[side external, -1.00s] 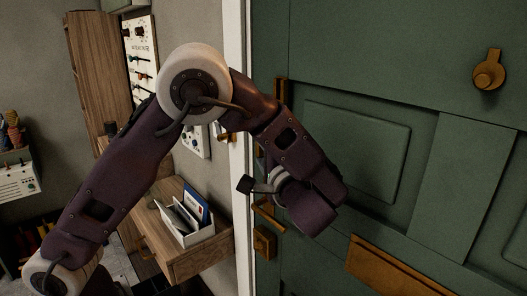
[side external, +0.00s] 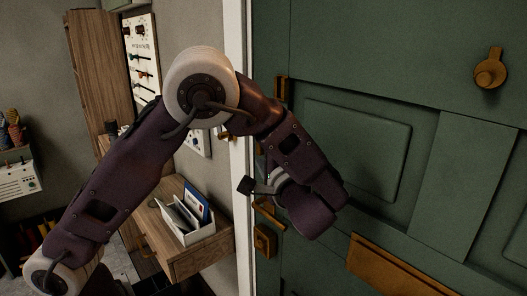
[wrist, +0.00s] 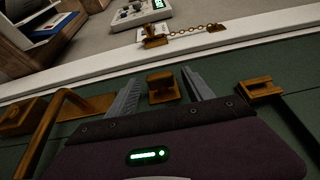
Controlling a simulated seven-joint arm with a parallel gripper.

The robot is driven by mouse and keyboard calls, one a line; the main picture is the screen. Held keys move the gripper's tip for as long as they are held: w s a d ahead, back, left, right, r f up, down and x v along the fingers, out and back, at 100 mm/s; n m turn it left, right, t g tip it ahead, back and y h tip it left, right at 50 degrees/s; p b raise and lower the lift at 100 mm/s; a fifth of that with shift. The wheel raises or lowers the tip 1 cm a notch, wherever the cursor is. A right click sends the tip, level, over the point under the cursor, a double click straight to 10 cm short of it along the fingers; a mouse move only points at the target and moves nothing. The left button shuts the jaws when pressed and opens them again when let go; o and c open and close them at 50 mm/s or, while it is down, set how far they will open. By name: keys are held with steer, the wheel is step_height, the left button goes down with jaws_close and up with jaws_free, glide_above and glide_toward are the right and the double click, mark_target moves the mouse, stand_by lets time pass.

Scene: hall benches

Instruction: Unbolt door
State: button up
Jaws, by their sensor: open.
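The green door (side external: 350,65) fills the right of the side view and also shows in the wrist view (wrist: 60,160). In the wrist view a brass turn piece (wrist: 162,85) on the door edge sits between the two grey fingers of my gripper (wrist: 160,92). The fingers are open, one on each side of it; whether either touches it I cannot tell. In the side view my wrist hides the fingers and this piece. A brass lever handle (wrist: 60,115) is left of my gripper, and a brass bracket (wrist: 262,89) is to its right.
A brass chain (wrist: 185,33) hangs on the white door frame (wrist: 110,68). A brass box fitting (side external: 264,242) sits low on the door edge, and a brass plate (side external: 395,270) lies across the door. A wooden shelf (side external: 195,257) with a letter holder (side external: 190,235) stands left of the frame.

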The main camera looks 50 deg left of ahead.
steer(key=v, duration=0.7)
steer(key=s+a+f+n+g+h, duration=0.1)
steer(key=s+a+n+g+h, duration=0.15)
steer(key=s+h, duration=0.45)
steer(key=s+a+f+n+g+h, duration=0.1)
steer(key=s+a+g+h, duration=0.25)
steer(key=s, duration=0.65)
steer(key=s+d+n+t+h, duration=0.1)
steer(key=s+d+t+h, duration=0.3)
steer(key=s+d+h, duration=0.2)
steer(key=shift+d+r+t, duration=0.4)
steer(key=shift+d+r, duration=0.05)
steer(key=shift+d, duration=0.25)
steer(key=shift+c, duration=0.2)
